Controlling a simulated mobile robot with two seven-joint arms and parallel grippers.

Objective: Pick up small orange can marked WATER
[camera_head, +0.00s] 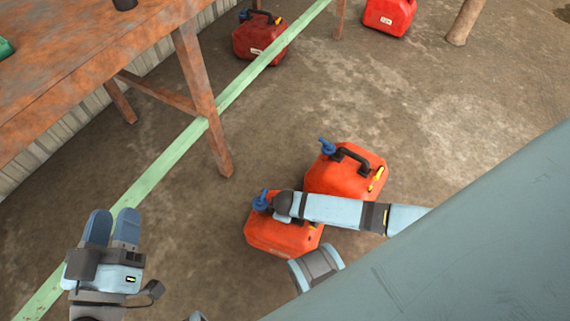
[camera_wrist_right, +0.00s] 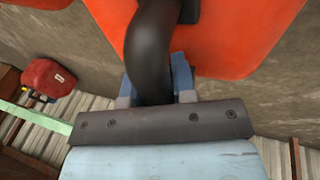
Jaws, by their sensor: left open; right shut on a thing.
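Two orange cans with blue spouts stand side by side on the floor in the head view: a nearer one (camera_head: 268,238) and a farther one (camera_head: 345,179) with a black handle and yellow cap. My right arm crosses in front of them and hides part of the nearer can. In the right wrist view, my right gripper (camera_wrist_right: 155,88) is shut on the black handle (camera_wrist_right: 153,45) of an orange can (camera_wrist_right: 235,40). No WATER marking is readable. My left gripper (camera_head: 112,229) is open and empty at the lower left, apart from the cans.
A rusty table (camera_head: 80,60) stands at the upper left, its leg (camera_head: 205,100) reaching the floor behind the cans. A green floor strip (camera_head: 165,170) runs diagonally. Red cans stand farther back, one beyond the table (camera_head: 258,40), another (camera_head: 388,17) near a post (camera_head: 467,20).

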